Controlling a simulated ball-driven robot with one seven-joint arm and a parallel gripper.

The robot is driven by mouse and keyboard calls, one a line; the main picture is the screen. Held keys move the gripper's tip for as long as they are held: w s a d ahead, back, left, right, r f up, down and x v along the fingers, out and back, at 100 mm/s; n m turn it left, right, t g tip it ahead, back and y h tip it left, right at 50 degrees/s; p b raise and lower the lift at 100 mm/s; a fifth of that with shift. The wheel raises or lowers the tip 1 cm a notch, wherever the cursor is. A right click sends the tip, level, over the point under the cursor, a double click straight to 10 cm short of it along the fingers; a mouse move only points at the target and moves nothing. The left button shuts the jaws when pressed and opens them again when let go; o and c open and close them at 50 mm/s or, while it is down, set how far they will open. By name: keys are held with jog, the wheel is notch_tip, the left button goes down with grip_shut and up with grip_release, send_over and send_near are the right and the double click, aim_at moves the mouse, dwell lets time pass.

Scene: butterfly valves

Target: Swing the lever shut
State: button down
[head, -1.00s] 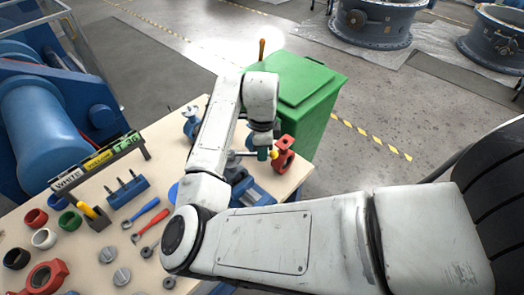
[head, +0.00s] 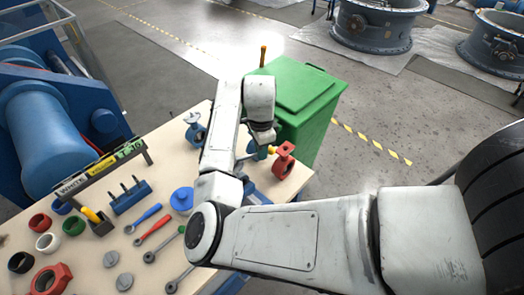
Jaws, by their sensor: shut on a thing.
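My gripper (head: 261,142) is at the far right part of the workbench, low beside a red valve (head: 284,161). It is shut on what looks like the lever; my wrist hides most of the grip. A short grey bar (head: 243,157) and a teal part (head: 259,154) show just below the gripper. A yellow piece (head: 272,150) lies between the gripper and the red valve. A blue valve (head: 194,131) stands upright to the left of my forearm. The lever's exact angle cannot be made out.
The workbench (head: 135,243) carries a labelled rack (head: 103,167), coloured rings, a blue tool holder (head: 130,196), a blue disc (head: 182,199) and several wrenches. A green bin (head: 310,92) stands close behind the bench. Open floor lies to the right.

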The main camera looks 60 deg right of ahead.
jog(key=shift+w+d+f+n, duration=0.1)
jog(key=shift+w+d+n, duration=0.2)
jog(key=shift+w+n, duration=0.5)
jog(key=shift+w+d+n, duration=0.35)
jog(key=shift+w+n, duration=0.15)
jog(key=shift+n, duration=0.55)
jog(key=shift+w+d+f+n, duration=0.1)
jog(key=shift+w+d+n, duration=0.2)
jog(key=shift+w+n, duration=0.5)
jog(key=c, duration=1.1)
grip_release()
jog(key=shift+s+r, duration=0.1)
jog(key=shift+d, duration=0.1)
notch_tip(320, 180, up, 7)
